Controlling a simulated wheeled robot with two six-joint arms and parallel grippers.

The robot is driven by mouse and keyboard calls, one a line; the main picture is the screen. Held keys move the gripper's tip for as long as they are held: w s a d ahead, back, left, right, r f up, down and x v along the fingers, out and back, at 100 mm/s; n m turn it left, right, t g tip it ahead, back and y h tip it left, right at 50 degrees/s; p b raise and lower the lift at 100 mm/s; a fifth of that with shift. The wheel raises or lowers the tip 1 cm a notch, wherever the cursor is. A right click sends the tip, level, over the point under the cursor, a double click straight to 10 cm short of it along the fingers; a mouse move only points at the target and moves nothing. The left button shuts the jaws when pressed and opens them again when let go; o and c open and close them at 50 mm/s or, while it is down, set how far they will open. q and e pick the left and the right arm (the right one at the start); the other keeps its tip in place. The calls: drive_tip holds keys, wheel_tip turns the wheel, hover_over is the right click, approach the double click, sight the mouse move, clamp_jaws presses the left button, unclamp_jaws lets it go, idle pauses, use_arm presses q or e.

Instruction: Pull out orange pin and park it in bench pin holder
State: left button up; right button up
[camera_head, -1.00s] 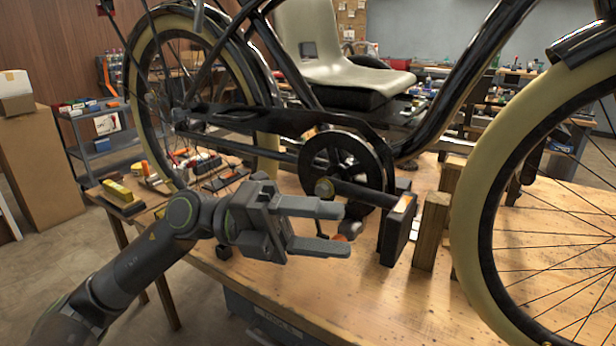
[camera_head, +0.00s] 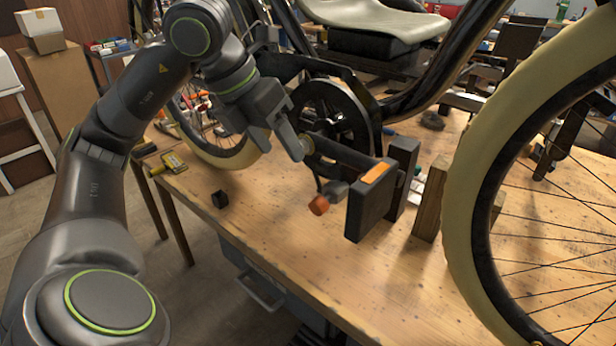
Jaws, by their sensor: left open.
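The orange pin (camera_head: 319,205) shows as a short orange-red head below the crank, beside a small grey part and left of the black pedal (camera_head: 370,200). What it sits in is hard to tell. My left gripper (camera_head: 294,143) is open and points down by the crank and chainring, above and left of the pin and apart from it. One finger shows clearly; the other is mostly hidden. A small black block (camera_head: 220,199) stands on the bench at left; I cannot tell whether it is the pin holder. My right gripper is not in view.
The chainring (camera_head: 330,115) is close to my gripper. A yellow item (camera_head: 168,163) lies at the bench's left edge. The front of the bench (camera_head: 320,270) is clear.

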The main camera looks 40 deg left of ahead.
use_arm(q)
approach(314, 202)
drive_tip(key=x, duration=0.8)
drive_tip(key=shift+f, duration=0.2)
drive_tip(key=shift+x, duration=0.8)
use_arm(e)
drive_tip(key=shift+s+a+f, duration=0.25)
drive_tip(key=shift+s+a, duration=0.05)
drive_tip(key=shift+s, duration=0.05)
use_arm(q)
drive_tip(key=c, duration=1.1)
drive_tip(key=s, duration=0.5)
drive_tip(key=shift+s+a+f, duration=0.15)
drive_tip(key=shift+s+f, duration=0.05)
drive_tip(key=shift+f, duration=0.1)
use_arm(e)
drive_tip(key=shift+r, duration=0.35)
